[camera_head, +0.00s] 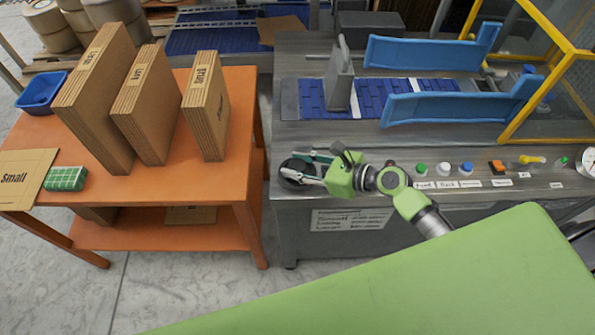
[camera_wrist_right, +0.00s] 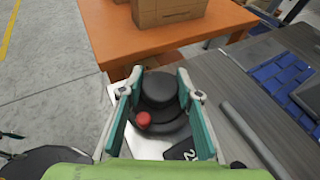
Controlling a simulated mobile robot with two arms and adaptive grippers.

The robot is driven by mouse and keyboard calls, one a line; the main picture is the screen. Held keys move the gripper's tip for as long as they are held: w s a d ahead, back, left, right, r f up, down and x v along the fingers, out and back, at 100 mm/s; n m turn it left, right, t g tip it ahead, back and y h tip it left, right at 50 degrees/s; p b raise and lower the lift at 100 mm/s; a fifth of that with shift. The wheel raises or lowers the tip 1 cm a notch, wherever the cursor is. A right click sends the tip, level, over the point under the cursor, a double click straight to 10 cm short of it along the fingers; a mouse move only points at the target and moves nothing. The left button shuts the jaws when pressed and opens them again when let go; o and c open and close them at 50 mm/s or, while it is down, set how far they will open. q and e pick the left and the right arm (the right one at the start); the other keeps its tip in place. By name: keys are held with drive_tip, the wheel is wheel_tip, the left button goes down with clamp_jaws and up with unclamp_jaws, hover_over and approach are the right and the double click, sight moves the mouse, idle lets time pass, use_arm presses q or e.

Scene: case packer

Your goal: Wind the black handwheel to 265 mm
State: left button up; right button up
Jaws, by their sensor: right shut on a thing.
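The black handwheel (camera_head: 287,174) sits at the left front corner of the grey machine's top. It also shows in the right wrist view (camera_wrist_right: 158,86), with a red knob (camera_wrist_right: 143,119) near its rim. My right gripper (camera_head: 303,168) reaches in from the right. Its teal fingers lie on either side of the wheel's raised black centre and are shut on it. A small dark display (camera_wrist_right: 185,150) beside the wheel shows a digit like 2; the rest of the reading is hidden.
Coloured buttons (camera_head: 443,169) line the panel right of the wheel. Blue guide rails (camera_head: 460,104) and a grey upright plate (camera_head: 340,80) stand behind on the blue conveyor (camera_head: 383,95). An orange table (camera_head: 233,110) with flat cartons (camera_head: 205,108) stands left, across a narrow gap.

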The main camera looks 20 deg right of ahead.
drive_tip(key=n+g+y+b, duration=0.2)
drive_tip(key=n+g, duration=0.1)
drive_tip(key=shift+w+f+n, duration=0.1)
drive_tip(key=shift+f+n, duration=0.05)
drive_tip(key=shift+n, duration=0.15)
drive_tip(key=shift+n+g+y+b, duration=0.8)
drive_tip(key=shift+n+g, duration=0.5)
drive_tip(key=shift+g, duration=0.4)
drive_tip(key=o, duration=1.1)
drive_tip(key=shift+o, duration=0.2)
drive_tip(key=shift+d, duration=0.1)
drive_tip(key=v, duration=1.2)
